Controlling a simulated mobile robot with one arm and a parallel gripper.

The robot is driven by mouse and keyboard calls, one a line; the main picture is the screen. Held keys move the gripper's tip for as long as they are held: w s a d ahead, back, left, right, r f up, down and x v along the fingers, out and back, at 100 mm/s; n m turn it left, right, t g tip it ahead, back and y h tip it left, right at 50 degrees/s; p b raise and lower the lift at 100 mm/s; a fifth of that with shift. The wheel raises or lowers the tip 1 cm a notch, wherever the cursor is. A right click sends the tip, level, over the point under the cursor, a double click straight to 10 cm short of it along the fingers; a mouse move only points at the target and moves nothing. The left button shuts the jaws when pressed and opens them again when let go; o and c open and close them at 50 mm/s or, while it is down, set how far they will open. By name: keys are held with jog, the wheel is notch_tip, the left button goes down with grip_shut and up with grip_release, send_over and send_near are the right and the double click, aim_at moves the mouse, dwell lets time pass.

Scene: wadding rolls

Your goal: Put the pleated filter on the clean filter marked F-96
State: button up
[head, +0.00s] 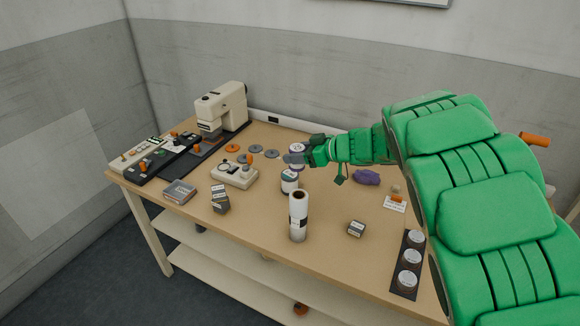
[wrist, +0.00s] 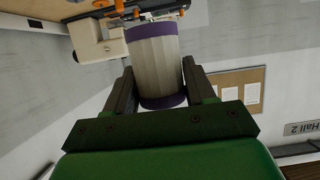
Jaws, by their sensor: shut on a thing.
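My gripper (wrist: 160,92) is shut on a pale pleated filter (wrist: 155,65) with purple end bands. The filter sits between the two dark fingers in the wrist view. In the head view my gripper (head: 296,157) is over the back middle of the table, and a pale round thing with a purple rim and dark marking (head: 297,149) shows at its fingers. A white cylinder with a dark label (head: 289,183) stands just below and in front of the gripper. Its marking is too small to read as F-96. I cannot tell whether the held filter touches it.
A white roll (head: 298,218) stands upright in front. A control box (head: 235,175), small boxes (head: 220,199) and grey and orange discs (head: 256,149) lie to the left. A sewing machine (head: 222,108) is at the back left. A purple cloth (head: 367,177) and a jar tray (head: 397,288) are right.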

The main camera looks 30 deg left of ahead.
jog(key=shift+w+a+f, duration=1.25)
jog(key=shift+w+f, duration=0.3)
jog(key=shift+w, duration=0.1)
jog(key=shift+w+a+f, duration=1.25)
jog(key=shift+w+f, duration=0.35)
jog(key=shift+w, duration=0.1)
jog(key=shift+w+a+f, duration=1.25)
jog(key=shift+w+f, duration=0.3)
jog(key=shift+w, duration=0.1)
jog(key=shift+f, duration=1.5)
jog(key=o, duration=1)
jog(key=shift+f, duration=0.1)
jog(key=shift+o, duration=0.2)
